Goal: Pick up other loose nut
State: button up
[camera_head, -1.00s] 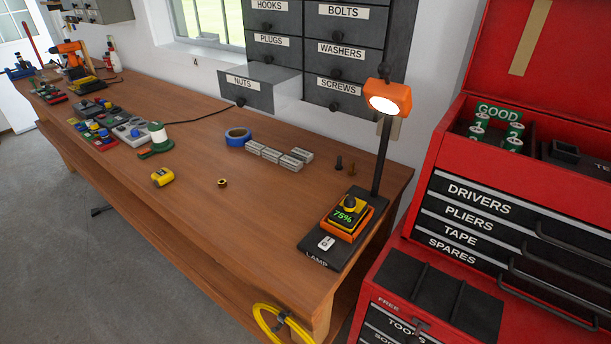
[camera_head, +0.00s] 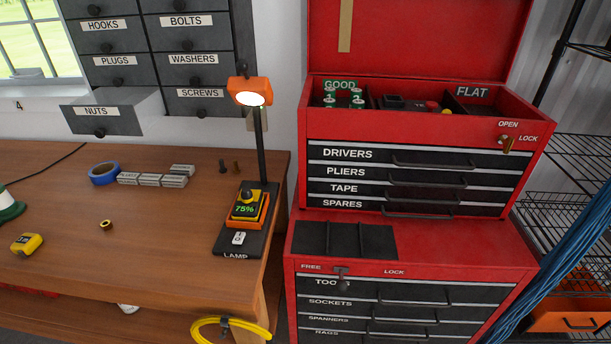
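A small brass-coloured nut (camera_head: 106,225) lies alone on the bare wooden bench top, to the right of a yellow tape measure (camera_head: 26,244). The drawer labelled NUTS (camera_head: 101,112) stands pulled out from the dark wall cabinet; its inside is not visible from here. My gripper is not in view.
An orange lamp (camera_head: 247,92) with a charger base (camera_head: 246,208) stands at the bench's right end. Blue tape (camera_head: 103,173) and several grey boxes (camera_head: 150,180) lie behind the nut. A red tool chest (camera_head: 420,228) stands right of the bench. A yellow cable (camera_head: 231,325) hangs at the front.

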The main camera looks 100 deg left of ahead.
aim_at(106, 224)
jog(key=k+j+u, duration=0.15)
jog(key=k, duration=0.15)
jog(key=k+j+u, duration=0.1)
jog(key=k, duration=0.25)
jog(key=k+u, duration=0.15)
jog(key=u, duration=0.25)
jog(key=k+l+u, duration=0.1)
jog(key=u, duration=0.3)
jog(key=k+u, duration=0.2)
jog(key=u, duration=0.2)
jog(key=k+j+u, duration=0.15)
jog(key=u, duration=0.2)
